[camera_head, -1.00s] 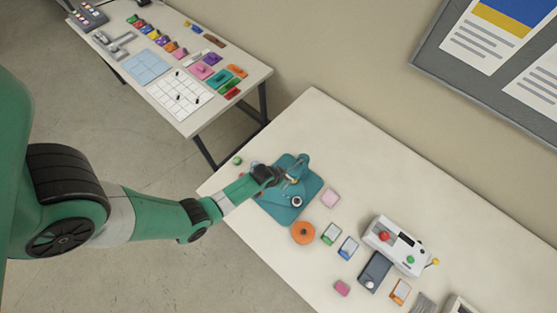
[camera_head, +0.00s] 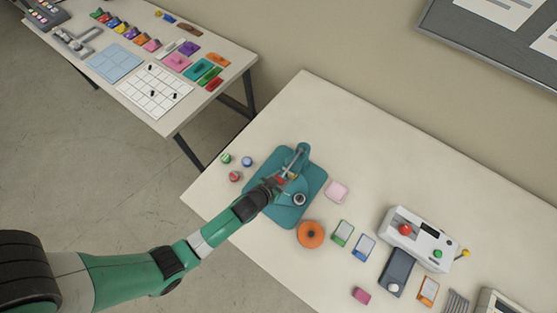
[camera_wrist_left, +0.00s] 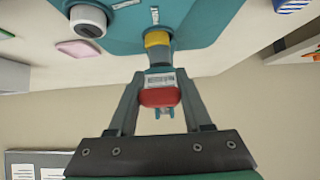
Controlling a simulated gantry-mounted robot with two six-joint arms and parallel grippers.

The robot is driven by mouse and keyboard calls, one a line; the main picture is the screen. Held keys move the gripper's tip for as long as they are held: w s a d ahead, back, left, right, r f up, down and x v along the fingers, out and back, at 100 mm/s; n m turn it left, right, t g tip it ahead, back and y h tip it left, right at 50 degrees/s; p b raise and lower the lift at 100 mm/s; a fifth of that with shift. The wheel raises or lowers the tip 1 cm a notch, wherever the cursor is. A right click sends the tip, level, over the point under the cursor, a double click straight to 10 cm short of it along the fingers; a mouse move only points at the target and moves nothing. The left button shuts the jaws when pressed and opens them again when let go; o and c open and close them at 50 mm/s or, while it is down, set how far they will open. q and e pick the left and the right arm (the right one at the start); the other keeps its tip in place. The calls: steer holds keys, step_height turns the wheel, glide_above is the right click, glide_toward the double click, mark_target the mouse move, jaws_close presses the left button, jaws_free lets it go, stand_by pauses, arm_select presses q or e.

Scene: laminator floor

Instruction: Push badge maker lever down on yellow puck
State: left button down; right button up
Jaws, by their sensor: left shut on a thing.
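The teal badge maker (camera_head: 312,180) stands near the left end of the white table. Its metal lever (camera_head: 293,164) runs from the raised post at the back toward my left gripper (camera_head: 279,183). In the left wrist view the red lever grip (camera_wrist_left: 160,97) sits between the two fingers of my left gripper (camera_wrist_left: 158,100), which is shut on it. The yellow puck (camera_wrist_left: 157,39) shows on the badge maker just beyond the grip. In the head view the gripper and lever largely hide the puck. My right gripper is not in view.
Small green, blue and red pucks (camera_head: 235,176) lie left of the badge maker. An orange roll (camera_head: 310,234), a pink pad (camera_head: 337,191) and small cards lie to the right. A white device with buttons (camera_head: 418,235) stands farther right. The table behind the badge maker is clear.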

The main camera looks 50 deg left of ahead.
arm_select(q)
steer(key=shift+f, duration=0.1)
steer(key=shift+c, duration=1.6)
jaws_free()
steer(key=shift+w, duration=0.15)
steer(key=p+v, duration=0.2)
steer(key=v, duration=0.9)
steer(key=shift+s+r+p, duration=0.25)
steer(key=shift+r+p, duration=0.05)
steer(key=shift+p, duration=0.1)
steer(key=shift+d, duration=0.15)
